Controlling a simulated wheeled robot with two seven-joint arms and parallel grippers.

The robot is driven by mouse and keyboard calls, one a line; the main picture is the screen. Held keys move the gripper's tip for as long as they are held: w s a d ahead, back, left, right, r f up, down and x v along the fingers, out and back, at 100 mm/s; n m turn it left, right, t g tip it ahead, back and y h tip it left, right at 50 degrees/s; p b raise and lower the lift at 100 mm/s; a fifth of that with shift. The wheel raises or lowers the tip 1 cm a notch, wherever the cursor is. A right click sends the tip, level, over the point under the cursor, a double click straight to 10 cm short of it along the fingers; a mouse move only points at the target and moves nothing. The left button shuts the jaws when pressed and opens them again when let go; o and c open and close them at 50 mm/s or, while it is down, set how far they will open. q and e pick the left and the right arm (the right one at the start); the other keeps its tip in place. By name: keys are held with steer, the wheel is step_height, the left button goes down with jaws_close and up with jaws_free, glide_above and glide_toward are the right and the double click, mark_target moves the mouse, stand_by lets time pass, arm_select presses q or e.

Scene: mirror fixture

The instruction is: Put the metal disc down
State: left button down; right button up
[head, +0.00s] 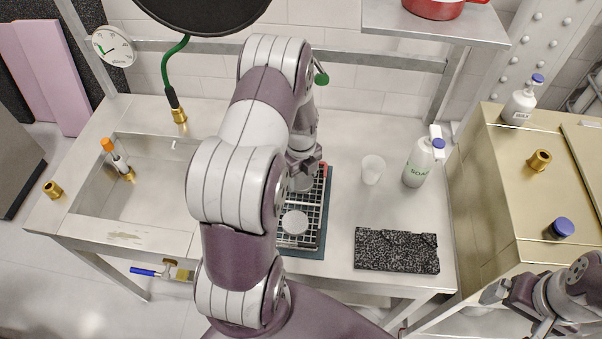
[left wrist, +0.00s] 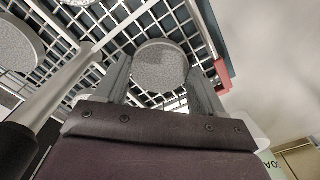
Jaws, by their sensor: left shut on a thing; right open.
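My left gripper (head: 302,174) is shut on a grey speckled metal disc (left wrist: 160,66), gripped between its two fingers in the left wrist view. A pale round disc (head: 294,222) lies on the near part of the rack. In the left wrist view, another grey disc (left wrist: 17,46) shows at the left. My left arm hides part of the rack. My right gripper (head: 498,292) is open, at the lower right, away from the rack.
A white cup (head: 372,169), a soap bottle (head: 419,164) and a black speckled block (head: 396,251) stand right of the rack. A sink basin (head: 140,205) is at the left. A brass-coloured cabinet (head: 478,185) is at the right. Bare counter lies between cup and block.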

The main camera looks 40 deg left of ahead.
mark_target(301, 181)
arm_select(q)
steer(key=shift+f, duration=0.1)
steer(key=shift+c, duration=0.6)
jaws_free()
step_height(301, 181, up, 12)
steer(key=b, duration=0.1)
steer(key=s+d+r+n, duration=0.1)
steer(key=s+d+n, duration=0.4)
steer(key=n, duration=0.5)
steer(key=s+d+r+n+t, duration=0.1)
steer(key=s+d+n, duration=0.4)
steer(key=d+n, duration=0.5)
steer(key=shift+d+r+n, duration=0.2)
steer(key=shift+r+n, duration=0.3)
steer(key=shift+r, duration=0.2)
steer(key=shift+s, duration=0.1)
